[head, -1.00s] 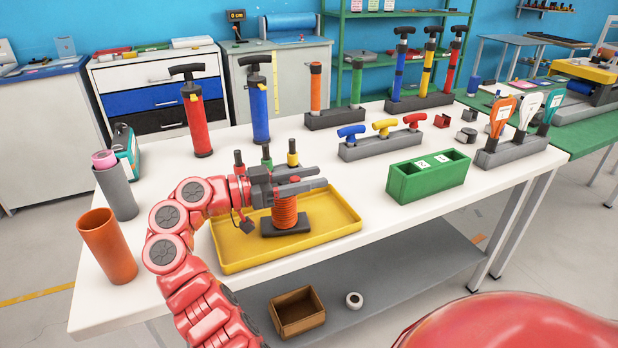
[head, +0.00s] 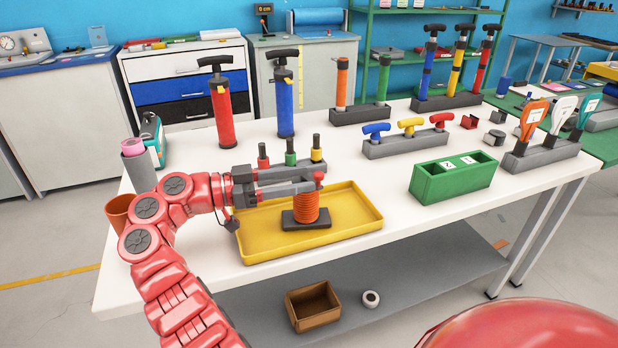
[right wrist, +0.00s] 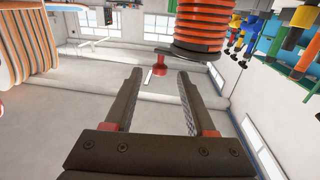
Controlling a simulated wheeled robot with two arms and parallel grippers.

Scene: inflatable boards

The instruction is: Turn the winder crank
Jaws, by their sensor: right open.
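The winder is an orange ribbed coil (head: 306,208) on a dark base (head: 290,222), standing in the yellow tray (head: 358,215). Its red crank knob (head: 319,176) sits above the coil. My right gripper (head: 313,181) is open, with its fingers level and their tips close to the left of the knob. In the right wrist view, the red knob (right wrist: 160,69) and dark crank arm (right wrist: 187,53) lie ahead of the gap between the empty fingers (right wrist: 160,78). The coil (right wrist: 202,28) is at the upper right there. My left gripper is out of view.
Red (head: 221,115) and blue (head: 284,105) pumps stand farther back. A green box (head: 453,178) is at the right. The white tabletop (head: 350,165) has free room behind the tray.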

